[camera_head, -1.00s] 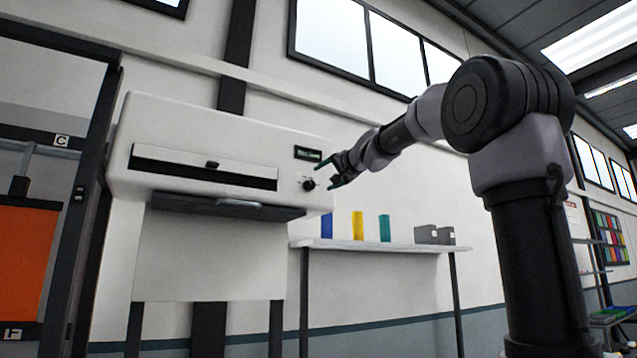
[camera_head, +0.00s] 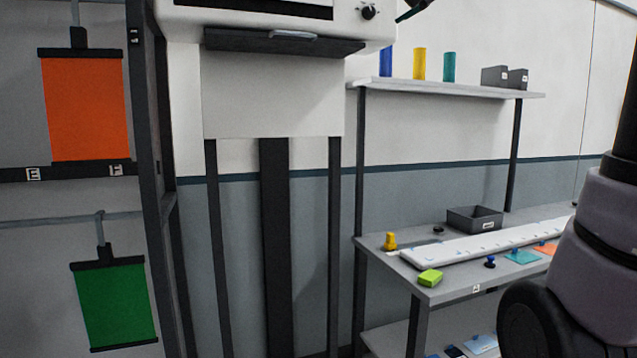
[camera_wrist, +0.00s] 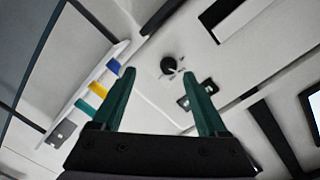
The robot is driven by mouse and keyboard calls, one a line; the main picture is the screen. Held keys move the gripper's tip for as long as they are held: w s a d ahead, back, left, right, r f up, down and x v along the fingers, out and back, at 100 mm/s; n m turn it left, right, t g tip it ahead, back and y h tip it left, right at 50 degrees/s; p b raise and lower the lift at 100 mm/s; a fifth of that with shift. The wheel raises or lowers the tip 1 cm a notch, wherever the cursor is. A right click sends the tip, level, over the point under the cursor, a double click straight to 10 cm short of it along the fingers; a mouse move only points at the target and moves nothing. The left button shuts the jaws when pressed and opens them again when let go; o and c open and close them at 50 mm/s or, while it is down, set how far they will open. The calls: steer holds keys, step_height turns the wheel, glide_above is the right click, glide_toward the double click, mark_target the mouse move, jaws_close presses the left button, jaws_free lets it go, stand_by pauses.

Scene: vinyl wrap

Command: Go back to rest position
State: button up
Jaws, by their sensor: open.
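My gripper (camera_wrist: 158,88) is open and empty in the wrist view, its two green fingers spread apart. Beyond the fingers is the white machine's front with a black round knob (camera_wrist: 168,65), apart from the fingertips in the picture. In the head view only a dark tip of my gripper (camera_head: 413,10) shows at the top edge, right of the knob (camera_head: 368,12). The rest of the gripper is out of that view. Parts of my arm show at the right edge.
A white machine (camera_head: 385,32) hangs at the top. A shelf (camera_head: 450,91) holds blue, yellow and teal cylinders and grey boxes. Below, a workbench (camera_head: 452,285) carries a dark bin (camera_head: 475,218) and small tools. Orange (camera_head: 85,108) and green (camera_head: 115,305) sheets hang at left.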

steer(key=s+d+f+g+h, duration=0.1)
steer(key=s+f+g, duration=0.2)
steer(key=s+f, duration=0.6)
steer(key=s+d+f+n+g+h, duration=0.1)
steer(key=s+f+g, duration=0.2)
steer(key=s+f, duration=0.6)
steer(key=s+f+g+h, duration=0.1)
steer(key=s+f+g, duration=0.2)
steer(key=s+f, duration=0.6)
step_height(320, 180, down, 11)
steer(key=shift+s+d+r+n+h, duration=0.15)
steer(key=shift+s+d+n+h, duration=0.15)
steer(key=shift+d+n, duration=0.1)
